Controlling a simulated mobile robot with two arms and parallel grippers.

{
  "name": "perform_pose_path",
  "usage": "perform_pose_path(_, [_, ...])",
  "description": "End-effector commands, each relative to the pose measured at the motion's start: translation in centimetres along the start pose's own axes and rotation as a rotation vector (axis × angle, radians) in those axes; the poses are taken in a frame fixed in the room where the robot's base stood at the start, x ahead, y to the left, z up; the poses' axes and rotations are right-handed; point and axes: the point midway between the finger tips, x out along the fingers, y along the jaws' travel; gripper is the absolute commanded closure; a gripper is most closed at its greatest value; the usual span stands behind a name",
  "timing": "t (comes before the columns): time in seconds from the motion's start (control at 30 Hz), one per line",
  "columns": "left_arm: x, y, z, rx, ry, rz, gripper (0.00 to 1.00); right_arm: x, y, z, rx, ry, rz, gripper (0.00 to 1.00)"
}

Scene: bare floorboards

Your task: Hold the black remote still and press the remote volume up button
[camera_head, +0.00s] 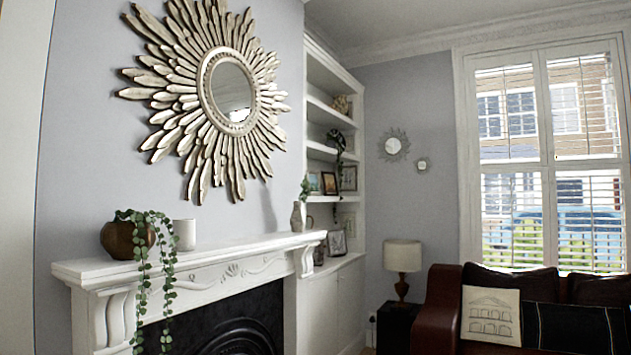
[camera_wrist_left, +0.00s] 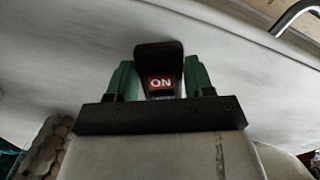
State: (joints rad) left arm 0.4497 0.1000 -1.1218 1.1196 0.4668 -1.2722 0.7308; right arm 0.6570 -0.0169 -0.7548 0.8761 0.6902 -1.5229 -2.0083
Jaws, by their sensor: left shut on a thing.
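In the left wrist view, a small black object (camera_wrist_left: 158,52), which I take to be the black remote, sits between the green fingers of my left gripper (camera_wrist_left: 160,72). The gripper is shut on it. A red patch with white letters that look like "ON" shows on its near face. I cannot make out a volume up button. Much of the object is hidden behind the gripper's black crossbar. Neither the remote nor either gripper shows in the head view. My right gripper is in neither view.
The head view looks up at a white mantelpiece (camera_head: 200,251) with a trailing plant (camera_head: 128,240), a sunburst mirror (camera_head: 228,95), shelves, a lamp (camera_head: 402,257) and a brown sofa (camera_head: 440,305). In the left wrist view, a curved metal bar (camera_wrist_left: 290,16) shows at top right.

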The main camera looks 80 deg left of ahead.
Motion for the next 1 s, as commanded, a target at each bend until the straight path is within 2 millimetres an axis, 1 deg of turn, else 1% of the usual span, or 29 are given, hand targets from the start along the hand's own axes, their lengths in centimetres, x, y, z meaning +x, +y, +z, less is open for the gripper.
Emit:
perform_pose_path(0.07, [0.3, -0.3, 0.3, -0.002, -0.007, -0.006, 0.74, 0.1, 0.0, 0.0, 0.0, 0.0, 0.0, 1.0])
perform_pose_path(0.1, [0.3, -0.2, 0.3, -0.001, -0.007, -0.006, 0.46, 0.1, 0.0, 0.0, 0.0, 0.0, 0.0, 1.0])
perform_pose_path(0.17, [0.3, -0.2, 0.2, -0.001, -0.007, -0.006, 0.37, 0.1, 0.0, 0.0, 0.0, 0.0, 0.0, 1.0])
perform_pose_path(0.2, [0.3, -0.2, 0.2, -0.001, -0.006, -0.005, 0.31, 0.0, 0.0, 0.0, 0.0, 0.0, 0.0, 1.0])
perform_pose_path(0.3, [0.2, -0.1, 0.1, -0.001, -0.004, -0.003, 0.18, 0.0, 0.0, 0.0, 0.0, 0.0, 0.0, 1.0])
perform_pose_path(0.57, [0.0, 0.0, 0.1, 0.0, -0.001, -0.001, 0.18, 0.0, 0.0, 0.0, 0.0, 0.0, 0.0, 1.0])
perform_pose_path(0.67, [-0.5, 0.0, 0.0, 0.0, -0.001, 0.0, 0.18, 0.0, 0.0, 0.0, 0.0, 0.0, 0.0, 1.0])
perform_pose_path(0.77, [-1.6, 0.0, 0.0, 0.0, 0.0, 0.001, 0.18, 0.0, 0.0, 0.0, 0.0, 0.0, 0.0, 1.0])
perform_pose_path(0.87, [-3.2, -0.1, 0.0, 0.001, 0.001, 0.001, 0.18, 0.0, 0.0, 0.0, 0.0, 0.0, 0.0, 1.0])
perform_pose_path(1.0, [-6.1, 0.0, 0.0, 0.0, 0.002, 0.002, 0.18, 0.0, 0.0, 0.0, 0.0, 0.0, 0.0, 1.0])
